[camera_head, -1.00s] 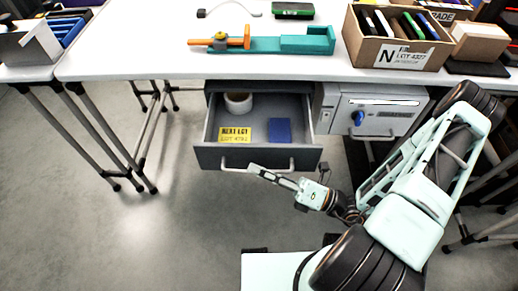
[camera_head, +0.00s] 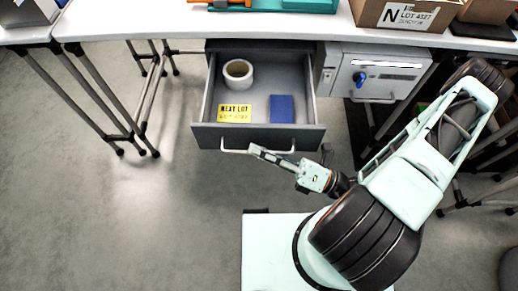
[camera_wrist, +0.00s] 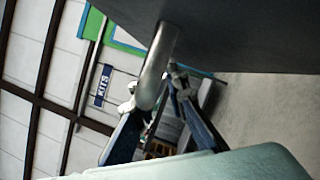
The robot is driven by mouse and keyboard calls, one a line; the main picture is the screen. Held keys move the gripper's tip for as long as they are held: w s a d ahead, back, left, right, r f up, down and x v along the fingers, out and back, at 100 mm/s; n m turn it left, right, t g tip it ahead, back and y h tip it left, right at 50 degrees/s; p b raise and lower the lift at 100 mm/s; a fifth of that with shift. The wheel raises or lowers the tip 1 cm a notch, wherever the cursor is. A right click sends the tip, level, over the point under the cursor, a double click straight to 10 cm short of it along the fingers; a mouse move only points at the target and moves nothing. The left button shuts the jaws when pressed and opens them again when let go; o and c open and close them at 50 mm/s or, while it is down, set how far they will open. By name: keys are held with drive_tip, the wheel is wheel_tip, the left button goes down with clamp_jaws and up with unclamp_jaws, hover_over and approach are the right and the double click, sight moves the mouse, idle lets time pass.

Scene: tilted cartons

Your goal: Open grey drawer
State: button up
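The grey drawer (camera_head: 210,139) is pulled out from under the table, well clear of its cabinet front. Its light bar handle (camera_head: 236,151) is on the front panel. My gripper (camera_head: 254,151) is at this handle, reaching in from the right. In the wrist view the curved metal handle (camera_wrist: 158,62) comes down from the dark drawer front (camera_wrist: 250,30) to between the fingers of my gripper (camera_wrist: 154,90). The fingers appear closed around the bar; the exact contact is partly hidden. Inside the drawer lie a white round cup or roll (camera_head: 238,82), a yellow label (camera_head: 234,108) and a blue block (camera_head: 282,109).
A light grey cabinet (camera_head: 372,76) with a blue knob stands right of the drawer. The white table top (camera_head: 150,22) is above, with a teal tray (camera_head: 300,4) and a carton (camera_head: 405,18). Table legs (camera_head: 95,105) stand at left. The floor (camera_head: 150,220) in front is clear at left.

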drive_tip(key=shift+o, duration=1.1)
drive_tip(key=v, duration=1.2)
drive_tip(key=shift+d, duration=0.1)
